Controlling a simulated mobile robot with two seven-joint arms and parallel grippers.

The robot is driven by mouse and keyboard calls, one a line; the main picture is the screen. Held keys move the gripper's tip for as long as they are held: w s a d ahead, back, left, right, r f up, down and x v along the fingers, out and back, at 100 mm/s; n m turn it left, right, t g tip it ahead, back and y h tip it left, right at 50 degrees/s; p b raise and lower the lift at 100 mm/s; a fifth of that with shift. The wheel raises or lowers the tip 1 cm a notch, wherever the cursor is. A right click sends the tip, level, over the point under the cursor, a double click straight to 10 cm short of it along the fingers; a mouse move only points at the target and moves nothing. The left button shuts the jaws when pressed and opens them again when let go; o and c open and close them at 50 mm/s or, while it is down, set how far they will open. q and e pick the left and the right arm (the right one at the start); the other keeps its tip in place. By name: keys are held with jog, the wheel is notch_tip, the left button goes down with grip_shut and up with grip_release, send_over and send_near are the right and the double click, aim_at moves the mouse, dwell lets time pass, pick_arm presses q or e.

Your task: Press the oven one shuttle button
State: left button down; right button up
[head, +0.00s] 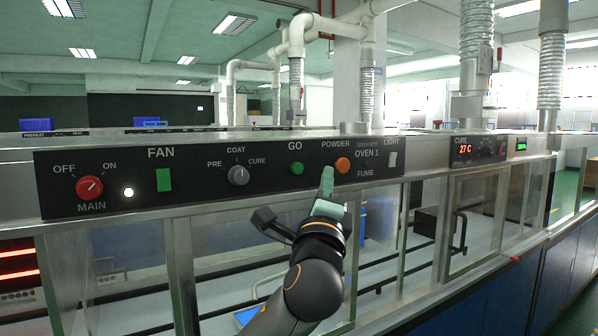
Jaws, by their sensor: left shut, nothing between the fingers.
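The long dark control panel (60,207) runs across the front of the oven. An orange round button (343,165) sits on it just left of the "OVEN 1" label; the small print there is hard to read. A green round button (296,168) under "GO" is further left. My left gripper (327,174) is shut and empty, pointing up in front of the panel between these two buttons, closer to the orange one. Its tip is just left of the orange button; I cannot tell whether it touches the panel. My right gripper is not in view.
Left on the panel are a red main switch (89,187), a green fan switch (164,180) and a grey knob (238,175). A white light switch (393,159) is on the right. A display (466,150) reads 27 C. Glass-fronted sections lie below.

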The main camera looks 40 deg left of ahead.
aim_at(297, 169)
pick_arm(q)
jog(key=shift+w+a, duration=0.45)
jog(key=shift+a, duration=0.6)
jog(key=shift+w+a, duration=0.4)
jog(key=shift+a, duration=0.7)
jog(key=shift+w+a, duration=0.45)
jog(key=shift+a, duration=0.6)
jog(key=shift+w+a, duration=0.15)
jog(key=shift+a, duration=0.2)
